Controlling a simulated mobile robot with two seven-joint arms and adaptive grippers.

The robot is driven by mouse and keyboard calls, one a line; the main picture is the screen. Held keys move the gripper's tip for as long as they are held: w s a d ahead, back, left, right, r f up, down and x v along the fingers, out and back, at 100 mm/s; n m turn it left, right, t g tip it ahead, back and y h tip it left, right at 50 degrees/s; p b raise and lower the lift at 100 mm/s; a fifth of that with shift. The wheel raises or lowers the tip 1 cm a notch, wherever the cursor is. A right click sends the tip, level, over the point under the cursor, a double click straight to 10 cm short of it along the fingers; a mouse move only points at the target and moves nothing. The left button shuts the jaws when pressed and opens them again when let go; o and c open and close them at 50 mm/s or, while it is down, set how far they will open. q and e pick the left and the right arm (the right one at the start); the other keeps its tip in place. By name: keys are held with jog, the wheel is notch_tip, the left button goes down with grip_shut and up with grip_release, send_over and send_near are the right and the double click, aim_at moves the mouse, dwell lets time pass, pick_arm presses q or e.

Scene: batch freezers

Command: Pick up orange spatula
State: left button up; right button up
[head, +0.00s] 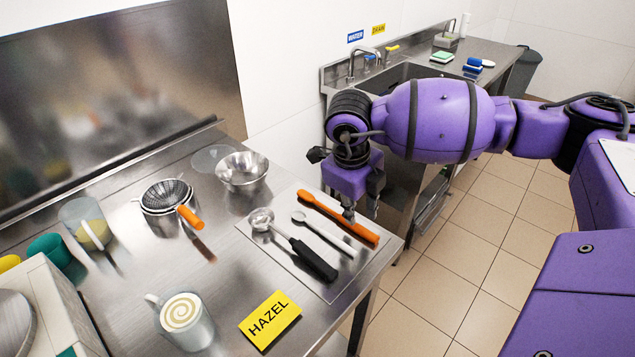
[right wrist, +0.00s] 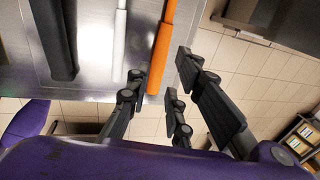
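The orange spatula (head: 362,231) lies flat on a metal tray (head: 322,287) near the right edge of the steel counter, at the right of a row of utensils. In the right wrist view the orange handle (right wrist: 162,48) runs between the spread fingers. The fingers are open and hold nothing. Whether they touch the handle, I cannot tell. My left gripper is not in view.
A steel bowl (head: 243,172), a strainer (head: 167,197), a mug (head: 186,322) and a yellow HAZEL sign (head: 270,319) stand around. The tiled floor right of the counter is free.

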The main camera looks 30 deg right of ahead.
aim_at(356, 225)
jog(key=f, duration=0.4)
jog(key=shift+w+d+f, duration=0.15)
jog(key=shift+d+f, duration=0.2)
jog(key=shift+d, duration=0.05)
jog(key=shift+f, duration=0.15)
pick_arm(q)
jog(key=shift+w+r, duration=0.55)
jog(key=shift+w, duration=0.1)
pick_arm(e)
grip_shut()
